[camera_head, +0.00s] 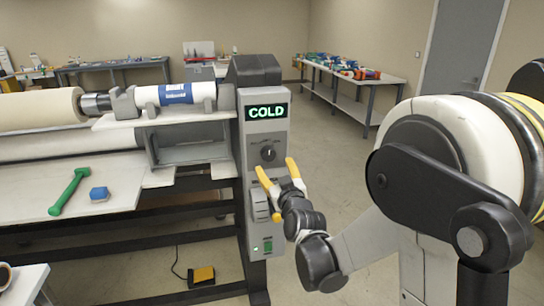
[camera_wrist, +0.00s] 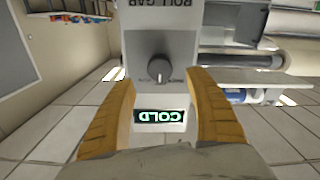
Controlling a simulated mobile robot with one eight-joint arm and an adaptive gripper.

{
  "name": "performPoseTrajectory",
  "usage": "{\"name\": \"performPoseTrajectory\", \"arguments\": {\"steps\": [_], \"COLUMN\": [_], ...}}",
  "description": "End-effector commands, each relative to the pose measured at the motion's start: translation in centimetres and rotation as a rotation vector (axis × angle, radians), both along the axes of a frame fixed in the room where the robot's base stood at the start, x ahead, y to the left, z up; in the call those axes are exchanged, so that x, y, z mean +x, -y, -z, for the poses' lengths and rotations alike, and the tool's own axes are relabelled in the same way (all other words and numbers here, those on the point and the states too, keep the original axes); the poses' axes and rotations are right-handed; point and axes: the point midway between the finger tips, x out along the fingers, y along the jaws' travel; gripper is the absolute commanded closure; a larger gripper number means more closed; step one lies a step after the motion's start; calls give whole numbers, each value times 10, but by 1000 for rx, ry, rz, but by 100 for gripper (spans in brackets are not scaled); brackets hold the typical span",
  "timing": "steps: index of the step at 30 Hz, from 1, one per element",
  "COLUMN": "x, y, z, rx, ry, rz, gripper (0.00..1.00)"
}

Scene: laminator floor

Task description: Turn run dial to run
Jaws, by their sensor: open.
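The grey control panel (camera_head: 247,180) stands at the right end of the laminator, with a lit display reading COLD (camera_head: 266,112). Below the display is a dark round dial (camera_head: 267,152) with a light pointer mark; its small labels are not readable. In the wrist view the panel is upside down, with the dial (camera_wrist: 159,70) between the COLD display (camera_wrist: 160,116) and a ROLL GAP label. My gripper (camera_head: 276,167) is open and empty, its yellow fingers just in front of and below the dial. In the wrist view the fingers (camera_wrist: 161,82) flank the panel, apart from the dial.
A yellow pedal (camera_head: 202,274) is on the floor. Open floor lies right of the panel.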

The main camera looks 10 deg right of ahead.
Motion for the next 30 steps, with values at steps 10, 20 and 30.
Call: {"name": "performPoseTrajectory", "arguments": {"steps": [10, 20, 30], "x": [63, 77, 76], "y": [0, 0, 0], "z": [2, 0, 0], "rx": [-1, 0, 0], "ry": [-1, -2, -2], "rz": [-1, -1, -1], "gripper": [36, 36, 90]}}
